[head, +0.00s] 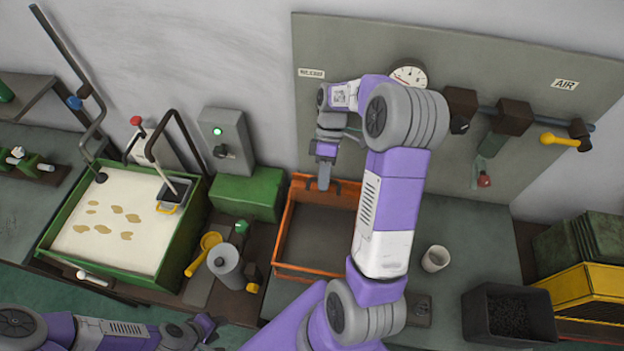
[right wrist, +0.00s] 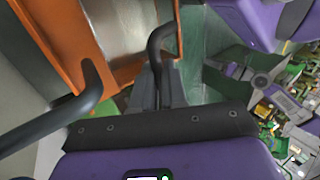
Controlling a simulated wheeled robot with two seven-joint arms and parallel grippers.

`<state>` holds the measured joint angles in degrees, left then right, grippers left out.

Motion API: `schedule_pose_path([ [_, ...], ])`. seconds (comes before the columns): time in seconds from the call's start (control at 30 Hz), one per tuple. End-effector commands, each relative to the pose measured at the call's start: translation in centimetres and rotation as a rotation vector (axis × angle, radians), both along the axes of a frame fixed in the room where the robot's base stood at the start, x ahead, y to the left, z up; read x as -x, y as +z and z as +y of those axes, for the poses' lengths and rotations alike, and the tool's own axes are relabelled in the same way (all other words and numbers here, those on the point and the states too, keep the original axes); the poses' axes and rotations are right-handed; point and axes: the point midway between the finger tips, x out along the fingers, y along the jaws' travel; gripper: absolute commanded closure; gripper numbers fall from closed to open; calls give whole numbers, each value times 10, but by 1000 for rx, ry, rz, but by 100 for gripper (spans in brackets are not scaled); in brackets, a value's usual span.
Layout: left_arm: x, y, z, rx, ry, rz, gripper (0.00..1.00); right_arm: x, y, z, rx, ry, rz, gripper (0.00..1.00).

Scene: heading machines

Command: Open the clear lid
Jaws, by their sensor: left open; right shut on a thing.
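An orange-framed box (head: 281,240) stands on the bench at the middle of the head view. Its top looks grey and see-through, and I cannot clearly make out the pane of the clear lid. My right gripper (head: 324,181) is at the back edge of this box. The right wrist view shows its fingers (right wrist: 163,88) shut on a dark curved handle (right wrist: 160,44) beside the orange frame (right wrist: 68,38). My right arm hides the box's right side. My left gripper (head: 212,330) is open and empty, low at the bottom left, apart from the box.
A green-rimmed tray (head: 182,235) of pale liquid stands on the left. A white cup (head: 435,259) and a black bin (head: 508,315) are on the right. A gauge panel (head: 450,150) stands behind.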

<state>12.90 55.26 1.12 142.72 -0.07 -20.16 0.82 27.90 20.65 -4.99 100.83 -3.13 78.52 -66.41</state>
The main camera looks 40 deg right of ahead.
Motion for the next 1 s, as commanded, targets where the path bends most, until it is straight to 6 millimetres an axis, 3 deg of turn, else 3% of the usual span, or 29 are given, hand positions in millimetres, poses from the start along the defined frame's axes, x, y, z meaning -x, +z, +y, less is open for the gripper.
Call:
schedule_pose_path([
  [0.1, 0, 0, 0, 0, 0, 0, 57, 4, -7, -8, -1, -7, 13, 100],
  [0.47, 0, 0, 0, 0, 0, 0, 57, 4, -7, -7, -5, -7, 18, 100],
  [0.5, 0, 0, 0, 0, 0, 0, 57, 4, -7, -7, -5, -7, 18, 83],
  [0.63, 0, 0, 0, 0, 0, 0, 57, 4, -7, -7, -5, -7, 17, 63],
  [1.0, 0, 1, 0, 0, 0, 0, 57, 2, -3, -5, -6, -6, 11, 62],
])
